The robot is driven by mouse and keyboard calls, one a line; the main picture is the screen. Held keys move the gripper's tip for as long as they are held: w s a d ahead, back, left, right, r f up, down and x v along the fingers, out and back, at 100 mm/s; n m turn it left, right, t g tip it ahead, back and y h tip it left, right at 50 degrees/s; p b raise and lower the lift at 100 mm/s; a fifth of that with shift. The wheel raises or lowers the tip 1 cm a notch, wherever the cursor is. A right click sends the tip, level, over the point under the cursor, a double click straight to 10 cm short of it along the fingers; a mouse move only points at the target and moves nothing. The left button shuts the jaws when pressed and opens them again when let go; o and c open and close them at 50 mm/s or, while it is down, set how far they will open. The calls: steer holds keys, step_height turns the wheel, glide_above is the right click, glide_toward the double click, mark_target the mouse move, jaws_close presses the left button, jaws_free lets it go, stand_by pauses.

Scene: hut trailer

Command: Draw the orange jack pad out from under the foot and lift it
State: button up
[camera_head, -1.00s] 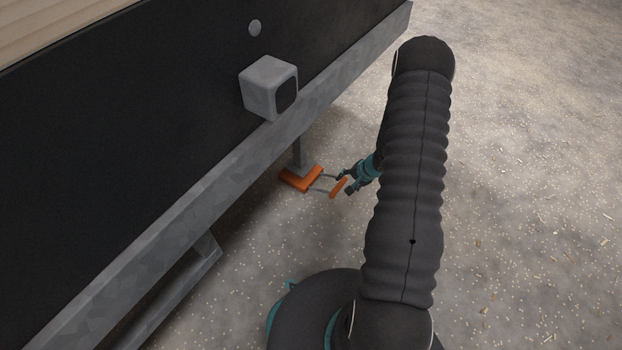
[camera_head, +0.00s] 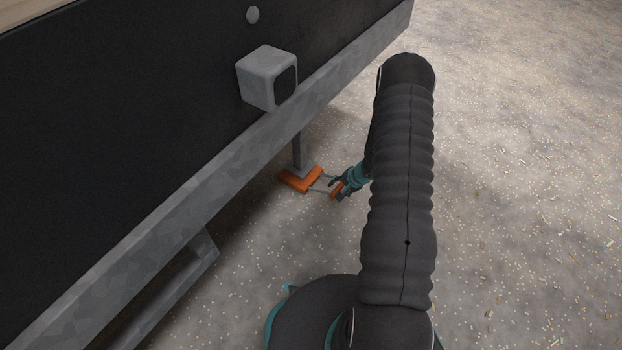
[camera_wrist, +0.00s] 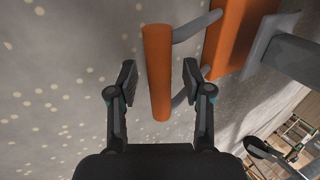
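The orange jack pad (camera_head: 294,183) lies on the ground under the grey foot (camera_head: 300,170) of the trailer leg. Two grey rods join the pad to an orange bar handle (camera_head: 336,190). In the wrist view the handle (camera_wrist: 157,75) stands between the two fingers of my gripper (camera_wrist: 160,76), with a gap on both sides. The pad (camera_wrist: 235,35) and the foot plate (camera_wrist: 268,45) show at upper right. My gripper (camera_head: 339,187) is open at the handle in the head view and holds nothing.
The galvanised trailer rail (camera_head: 190,205) runs diagonally above the pad, with a grey box (camera_head: 265,78) on the dark wall over it. A lower metal bracket (camera_head: 180,275) hangs at left.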

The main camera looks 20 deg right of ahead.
jaws_close()
steer(key=shift+s+d, duration=2.5)
steer(key=shift+s, duration=0.65)
steer(key=shift+s+d, duration=2.45)
steer(key=shift+s, duration=0.7)
steer(key=shift+s+d, duration=2.5)
steer(key=shift+s, duration=0.65)
steer(key=shift+r, duration=0.1)
